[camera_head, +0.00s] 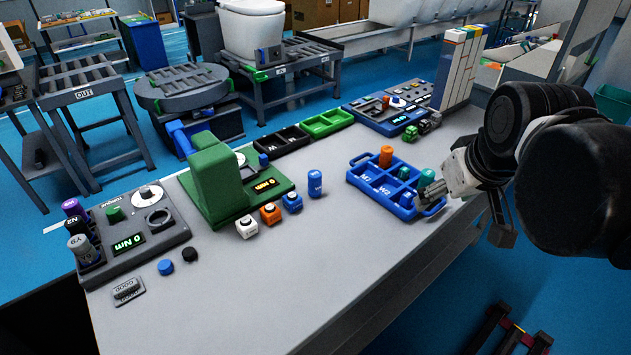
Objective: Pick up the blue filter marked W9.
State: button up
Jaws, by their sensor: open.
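A blue cylindrical filter (315,183) stands upright on the grey table near the middle, with a small white marking too small to read surely. A blue compartment tray (357,181) lies to its right, with white labels on its near dividers. An orange cylinder (386,156) stands in its far part, and teal cylinders (426,179) stand at its right side. My gripper (430,194) is open at the tray's right end, beside the teal pieces and apart from the blue filter. Whether its fingers touch the tray or a teal piece, I cannot tell.
A green press-like fixture (217,180) stands left of the filter. White (247,227), orange (270,214) and blue (292,201) blocks sit in front of it. Black (283,142) and green (327,122) bins lie behind. The table's front middle is clear.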

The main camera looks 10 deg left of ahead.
jog(key=w+a+r+n+g, duration=0.2)
jog(key=w+a+n, duration=0.25)
jog(key=w, duration=0.55)
jog(key=n+g+p, duration=0.1)
jog(key=n+g, duration=0.3)
jog(key=n, duration=0.7)
send_over(315, 182)
jog(key=w, duration=0.2)
notch_tip(315, 182, down, 15)
notch_tip(315, 182, down, 8)
jog(key=shift+s+f, duration=0.15)
jog(key=shift+f, duration=0.05)
jog(key=shift+w+a+f, duration=0.1)
jog(key=shift+f, duration=1.2)
jog(key=shift+w+f, duration=0.1)
jog(key=shift+f, duration=1.2)
jog(key=shift+c, duration=0.4)
